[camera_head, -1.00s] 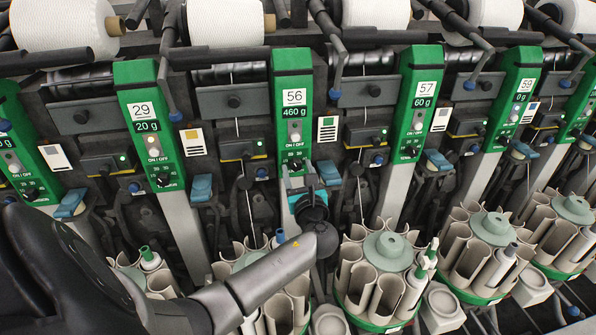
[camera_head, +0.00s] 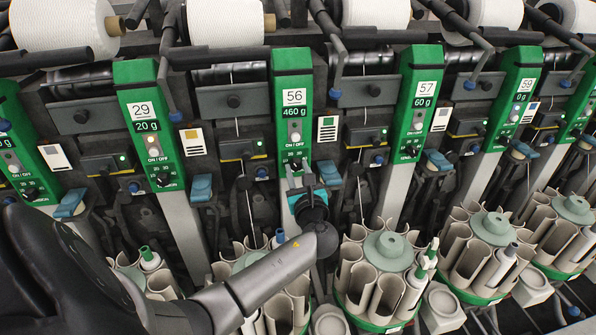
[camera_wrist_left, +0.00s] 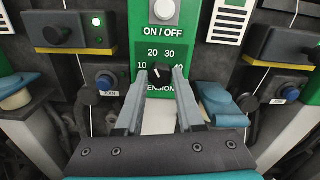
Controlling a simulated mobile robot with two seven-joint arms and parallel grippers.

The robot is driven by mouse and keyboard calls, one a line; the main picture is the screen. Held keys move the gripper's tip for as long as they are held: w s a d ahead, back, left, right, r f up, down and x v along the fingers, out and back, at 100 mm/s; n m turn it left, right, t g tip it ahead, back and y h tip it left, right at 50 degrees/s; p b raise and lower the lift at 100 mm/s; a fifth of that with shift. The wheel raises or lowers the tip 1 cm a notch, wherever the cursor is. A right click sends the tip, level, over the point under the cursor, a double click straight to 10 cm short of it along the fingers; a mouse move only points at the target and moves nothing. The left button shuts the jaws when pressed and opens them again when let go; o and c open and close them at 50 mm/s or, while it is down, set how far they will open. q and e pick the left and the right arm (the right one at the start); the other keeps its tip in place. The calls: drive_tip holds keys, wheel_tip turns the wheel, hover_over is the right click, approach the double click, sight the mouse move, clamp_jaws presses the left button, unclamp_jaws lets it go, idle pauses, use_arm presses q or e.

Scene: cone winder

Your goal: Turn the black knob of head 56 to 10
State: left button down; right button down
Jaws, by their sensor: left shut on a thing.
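Head 56 (camera_head: 292,110) is the green panel in the middle of the head view, with a white "56" label and a "460 g" display. Its black knob (camera_wrist_left: 158,74) shows in the left wrist view, under the ON/OFF button, ringed by the numbers 10, 20, 30 and 40. A small pale mark on the knob seems to tilt to the upper left; its exact setting is hard to read. My left gripper (camera_wrist_left: 160,86) is shut on the knob, one finger on each side. In the head view, my left gripper (camera_head: 301,172) hides the knob. My right gripper is not in view.
Neighbouring heads 29 (camera_head: 150,120) and 57 (camera_head: 418,100) stand either side with similar panels. Blue levers (camera_head: 201,187) flank the panel's lower end. Bobbin carousels (camera_head: 388,245) stand below, close to my arm. White yarn cones (camera_head: 225,20) sit above.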

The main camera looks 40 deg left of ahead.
use_arm(q)
drive_tip(key=n+b, duration=0.1)
drive_tip(key=n, duration=0.3)
drive_tip(key=shift+f+n, duration=0.1)
drive_tip(key=shift+n, duration=0.2)
drive_tip(key=n+b, duration=0.2)
drive_tip(key=n, duration=0.2)
drive_tip(key=shift+n, duration=0.4)
drive_tip(key=c, duration=0.5)
unclamp_jaws()
drive_tip(key=v, duration=1.5)
drive_tip(key=shift+d, duration=0.15)
